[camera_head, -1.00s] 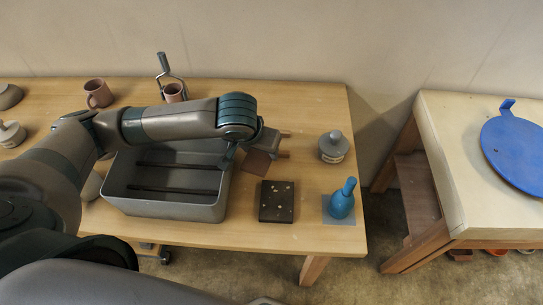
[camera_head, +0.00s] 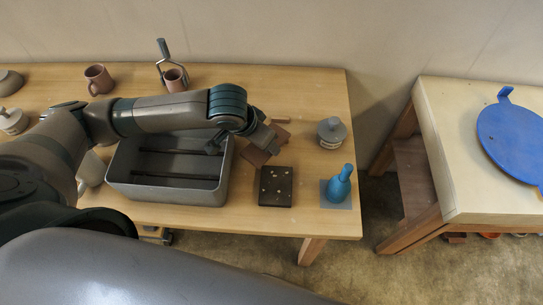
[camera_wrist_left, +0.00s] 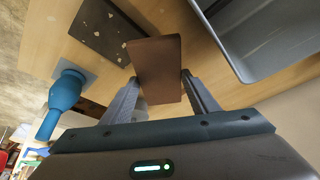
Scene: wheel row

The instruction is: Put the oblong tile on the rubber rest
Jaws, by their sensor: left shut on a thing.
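The oblong tile (camera_head: 257,155) is a thin reddish-brown slab. My left gripper (camera_head: 269,142) is shut on it and holds it tilted above the table, behind the dark speckled slab. In the left wrist view, the tile (camera_wrist_left: 158,70) sits between the two fingers of my left gripper (camera_wrist_left: 162,88). The dark slab with pale flecks, which looks like the rubber rest (camera_head: 276,187), lies bare on the table; it also shows in the left wrist view (camera_wrist_left: 104,32). The tile appears apart from it. My right gripper is not in view.
A blue bottle (camera_head: 339,187) stands on a grey mat (camera_head: 347,203) right of the slab. A grey bin (camera_head: 165,196) is on its left. A grey lidded jar (camera_head: 332,132) stands behind. A separate table (camera_head: 446,190) at right holds a blue round board (camera_head: 515,145).

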